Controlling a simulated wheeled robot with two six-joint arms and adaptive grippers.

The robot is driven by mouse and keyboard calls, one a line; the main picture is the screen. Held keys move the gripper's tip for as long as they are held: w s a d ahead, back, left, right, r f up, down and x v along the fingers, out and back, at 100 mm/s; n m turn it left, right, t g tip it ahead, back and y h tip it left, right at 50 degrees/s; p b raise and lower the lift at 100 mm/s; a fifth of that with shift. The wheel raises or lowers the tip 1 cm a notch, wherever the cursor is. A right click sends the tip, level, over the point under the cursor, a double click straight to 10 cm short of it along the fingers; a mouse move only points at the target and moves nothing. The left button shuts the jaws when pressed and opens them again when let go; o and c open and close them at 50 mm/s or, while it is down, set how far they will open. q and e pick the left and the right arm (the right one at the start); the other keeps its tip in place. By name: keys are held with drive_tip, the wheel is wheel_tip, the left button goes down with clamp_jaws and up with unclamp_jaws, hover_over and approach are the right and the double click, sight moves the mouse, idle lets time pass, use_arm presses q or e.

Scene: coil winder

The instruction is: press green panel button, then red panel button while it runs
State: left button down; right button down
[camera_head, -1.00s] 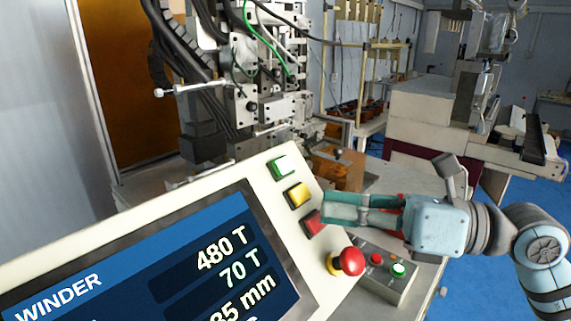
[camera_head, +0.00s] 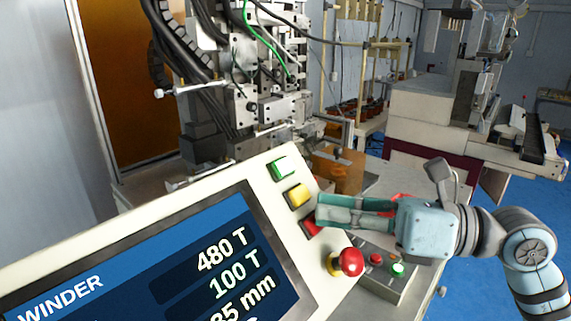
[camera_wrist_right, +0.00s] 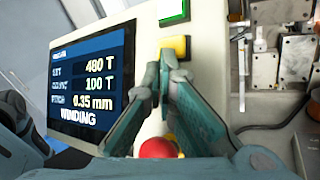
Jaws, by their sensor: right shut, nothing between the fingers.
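The tilted winder panel (camera_head: 272,215) has a green button (camera_head: 283,168) at the top, a yellow button (camera_head: 298,195) below it and a red button (camera_head: 311,227) under that. In the right wrist view the green button (camera_wrist_right: 172,10) and yellow button (camera_wrist_right: 175,46) show beyond the fingertips; the fingers hide the red button. The screen (camera_wrist_right: 92,82) reads 480 T, 100 T, 0.35 mm and WINDING. My left gripper is out of view.
A red mushroom knob (camera_head: 350,262) stands out from the panel just below the red button. A small grey box (camera_head: 390,284) with red and green buttons sits to the right of it. The winder machine (camera_head: 240,80) rises behind the panel.

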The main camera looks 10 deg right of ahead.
idle(0.5)
drive_tip(key=shift+s+d+r, duration=0.4)
drive_tip(key=shift+s+r, duration=0.05)
drive_tip(key=shift+r, duration=0.05)
drive_tip(key=shift+b, duration=0.3)
drive_tip(key=shift+s+d+r+b, duration=0.9)
drive_tip(key=shift+s+r, duration=0.15)
drive_tip(key=shift+s+d+r, duration=0.25)
drive_tip(key=shift+s+r, duration=0.15)
drive_tip(key=shift+r, duration=0.2)
